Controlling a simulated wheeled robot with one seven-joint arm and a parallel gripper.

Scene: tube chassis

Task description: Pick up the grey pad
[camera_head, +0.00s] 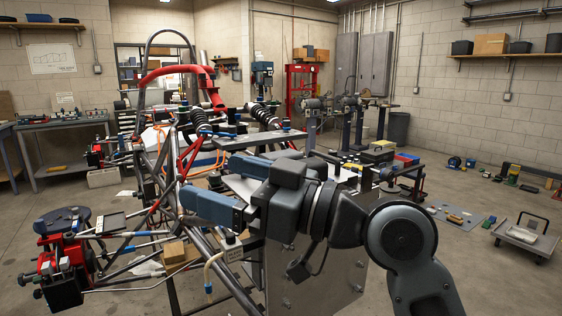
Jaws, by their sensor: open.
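My arm reaches in from the lower right, and my gripper (209,179) is over the middle of the tube chassis (165,190). Its two blue-grey fingers stand apart, with nothing visible between them. I cannot tell for sure which thing is the grey pad. A flat dark-grey plate (260,139) lies level on the chassis just behind my gripper, apart from it in the picture. A flat grey mat (455,216) lies on the floor at the right, with small items on it. My arm and gripper hide part of the chassis and the metal box below.
A small cart (523,238) stands at the right. Chassis tubes and an orange hose crowd the space around my gripper. Workbenches line the walls. Floor between the mat and the back wall is partly clear.

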